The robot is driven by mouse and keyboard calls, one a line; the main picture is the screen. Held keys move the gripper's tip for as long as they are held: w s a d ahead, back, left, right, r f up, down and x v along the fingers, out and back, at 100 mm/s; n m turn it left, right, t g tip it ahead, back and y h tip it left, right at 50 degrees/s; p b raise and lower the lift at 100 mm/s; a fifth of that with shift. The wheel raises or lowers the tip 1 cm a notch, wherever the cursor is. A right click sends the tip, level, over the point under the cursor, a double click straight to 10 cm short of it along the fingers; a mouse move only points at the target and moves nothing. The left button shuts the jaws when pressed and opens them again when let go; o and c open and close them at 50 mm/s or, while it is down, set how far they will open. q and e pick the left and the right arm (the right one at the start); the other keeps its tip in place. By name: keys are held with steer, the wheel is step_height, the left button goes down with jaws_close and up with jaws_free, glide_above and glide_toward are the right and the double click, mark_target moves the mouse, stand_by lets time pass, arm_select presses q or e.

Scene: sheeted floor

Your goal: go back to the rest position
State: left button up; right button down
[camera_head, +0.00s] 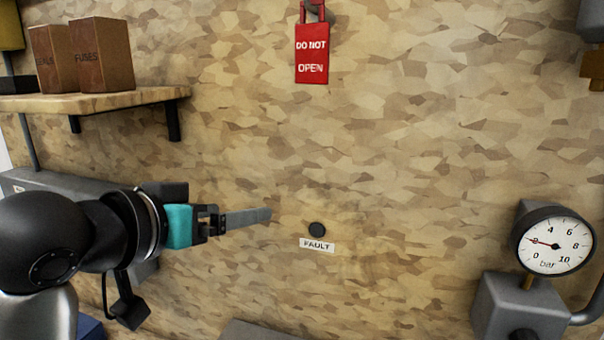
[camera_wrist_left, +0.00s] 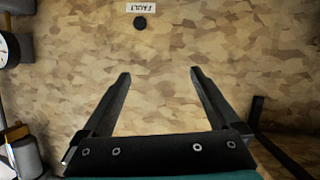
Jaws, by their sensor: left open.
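My left arm comes in from the left in the head view, and its gripper (camera_head: 250,217) points right, toward the wall. In the left wrist view the two fingers (camera_wrist_left: 160,75) stand wide apart with nothing between them. A round dark button (camera_head: 317,229) sits on the wall above a white FAULT label (camera_head: 317,245). The gripper is to the left of the button and apart from it in the picture. The wrist view also shows the button (camera_wrist_left: 140,23) beyond the fingertips. My right gripper is in neither view.
A wooden shelf (camera_head: 110,101) with brown boxes (camera_head: 100,55) is at the upper left. A red DO NOT OPEN tag (camera_head: 312,53) hangs at the top. A pressure gauge (camera_head: 553,241) on a grey box (camera_head: 520,308) stands at the right. The middle wall is mostly bare.

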arm_select(q)
steer(key=s+a+f+n+g+y, duration=0.1)
steer(key=s+f+g+y, duration=0.15)
steer(key=f, duration=0.95)
steer(key=s+a+f+n+g+y, duration=0.15)
steer(key=s+f, duration=0.25)
steer(key=f, duration=0.7)
steer(key=s+a+f+m+g+y, duration=0.1)
steer(key=s+a+f+g, duration=0.15)
steer(key=s+f, duration=0.5)
steer(key=s+a+f+g+y, duration=0.1)
steer(key=s+f+g, duration=0.2)
steer(key=s+f, duration=0.5)
step_height(320, 180, down, 29)
steer(key=s+b, duration=0.2)
steer(key=b, duration=0.7)
steer(key=s+a+f+g+b, duration=0.1)
steer(key=s+f+b, duration=0.2)
steer(key=s+f, duration=0.4)
steer(key=s+a+f+g+b, duration=0.1)
steer(key=s+f+b, duration=0.3)
steer(key=s+f, duration=0.4)
step_height(320, 180, down, 7)
steer(key=shift+s+a+r, duration=0.1)
steer(key=shift+s+a, duration=0.2)
steer(key=shift+a, duration=0.2)
steer(key=shift+m, duration=0.25)
